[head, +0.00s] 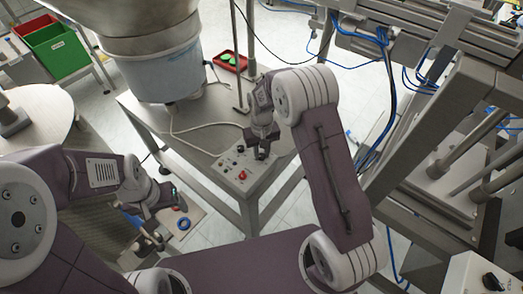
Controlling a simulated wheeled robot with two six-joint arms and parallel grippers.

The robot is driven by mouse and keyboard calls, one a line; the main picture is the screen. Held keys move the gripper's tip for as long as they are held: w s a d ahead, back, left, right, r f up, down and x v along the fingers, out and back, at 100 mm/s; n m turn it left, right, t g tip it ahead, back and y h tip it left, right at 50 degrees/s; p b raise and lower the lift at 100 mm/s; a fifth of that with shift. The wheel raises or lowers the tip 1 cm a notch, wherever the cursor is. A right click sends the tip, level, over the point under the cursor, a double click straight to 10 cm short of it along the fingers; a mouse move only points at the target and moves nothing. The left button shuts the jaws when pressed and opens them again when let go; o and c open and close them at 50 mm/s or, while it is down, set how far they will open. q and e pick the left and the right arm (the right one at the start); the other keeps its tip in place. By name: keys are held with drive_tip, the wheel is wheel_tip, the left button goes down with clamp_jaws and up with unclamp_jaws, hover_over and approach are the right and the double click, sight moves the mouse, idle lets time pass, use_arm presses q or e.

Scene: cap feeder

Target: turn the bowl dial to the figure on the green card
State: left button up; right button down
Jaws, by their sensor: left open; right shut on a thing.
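The control box (236,180) sits at the front edge of the metal table and carries a red button and several small black knobs. My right gripper (262,154) reaches down onto the back right of the box's top and is shut on a knob there, which I take for the bowl dial. Its fingers hide the dial, and its figures and pointer cannot be read. My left gripper (172,196) is open and empty, low to the left of the box and apart from it. I cannot make out the green card.
The bowl feeder (160,72) stands on the metal table (190,140), with a pale cable and an upright rod beside it. A red tray (243,66) with green caps lies behind. Red and green bins (60,55) stand back left. A metal frame (440,150) blocks the right.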

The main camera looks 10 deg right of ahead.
sight(262, 155)
drive_tip(key=shift+n, duration=0.5)
drive_tip(key=c, duration=1.2)
unclamp_jaws()
wheel_tip(262, 155, up, 9)
drive_tip(key=shift+r+p, duration=0.1)
drive_tip(key=shift+p, duration=0.4)
